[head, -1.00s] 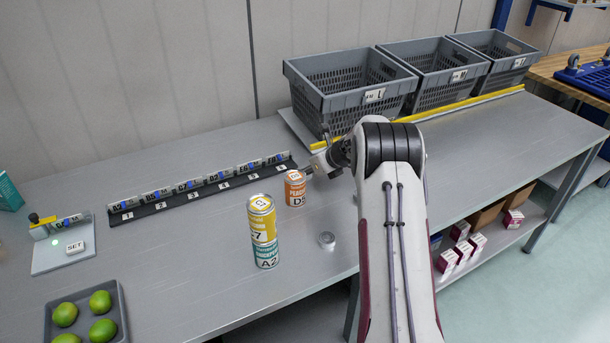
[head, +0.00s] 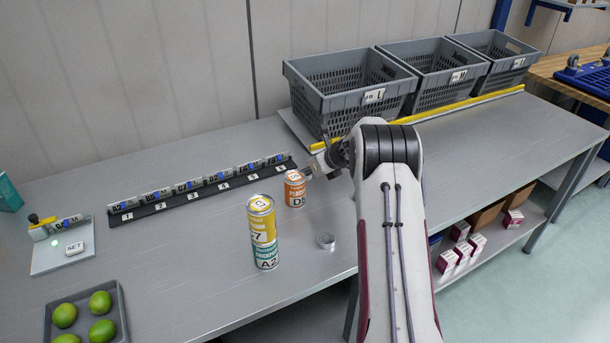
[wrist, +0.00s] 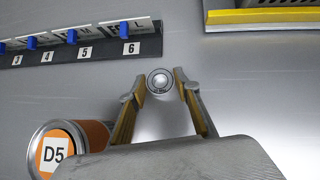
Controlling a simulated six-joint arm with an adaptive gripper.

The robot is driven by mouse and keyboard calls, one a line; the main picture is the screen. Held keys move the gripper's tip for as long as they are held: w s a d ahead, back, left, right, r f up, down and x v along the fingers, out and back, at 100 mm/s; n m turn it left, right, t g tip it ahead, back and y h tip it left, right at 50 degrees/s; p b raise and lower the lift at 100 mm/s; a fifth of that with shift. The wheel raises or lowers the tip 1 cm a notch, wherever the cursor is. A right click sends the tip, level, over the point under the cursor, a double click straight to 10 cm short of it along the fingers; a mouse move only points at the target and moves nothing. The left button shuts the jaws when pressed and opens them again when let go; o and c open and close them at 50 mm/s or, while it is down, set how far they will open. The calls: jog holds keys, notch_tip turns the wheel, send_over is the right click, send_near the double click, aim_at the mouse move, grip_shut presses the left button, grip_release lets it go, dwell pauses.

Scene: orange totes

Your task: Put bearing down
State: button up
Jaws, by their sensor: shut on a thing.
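A small round bearing (wrist: 160,82) with a dark ring and shiny centre sits between the fingertips of my gripper (wrist: 159,86) in the wrist view. The gripper is shut on it, over or near the grey bench; I cannot tell whether the bearing touches the bench. In the head view my gripper (head: 314,170) is just behind and right of an orange can marked D5 (head: 295,191), and the held bearing cannot be made out there. The orange can also shows at the lower left of the wrist view (wrist: 92,132).
A black numbered rack (head: 200,191) lies left of my gripper. Yellow and teal cans (head: 262,230) stand stacked in front, with a small silver round item (head: 326,240) beside them. Grey crates (head: 350,105) stand behind a yellow edge strip (head: 470,104). A lime tray (head: 120,310) is at lower left.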

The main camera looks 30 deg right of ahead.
notch_tip(320, 180, up, 10)
dwell(0.8)
jog(key=shift+a, duration=0.15)
dwell(0.6)
jog(key=s+a+n+g+y, duration=0.1)
jog(key=a+n+y, duration=0.2)
jog(key=a, duration=1.8)
jog(key=s+a+n+g+y, duration=0.1)
jog(key=a+n, duration=0.5)
jog(key=a, duration=1.6)
jog(key=shift+s+r+g+y, duration=0.15)
jog(key=shift+s+g+y, duration=0.1)
jog(key=shift+g+y, duration=0.6)
jog(key=shift+f, duration=3.15)
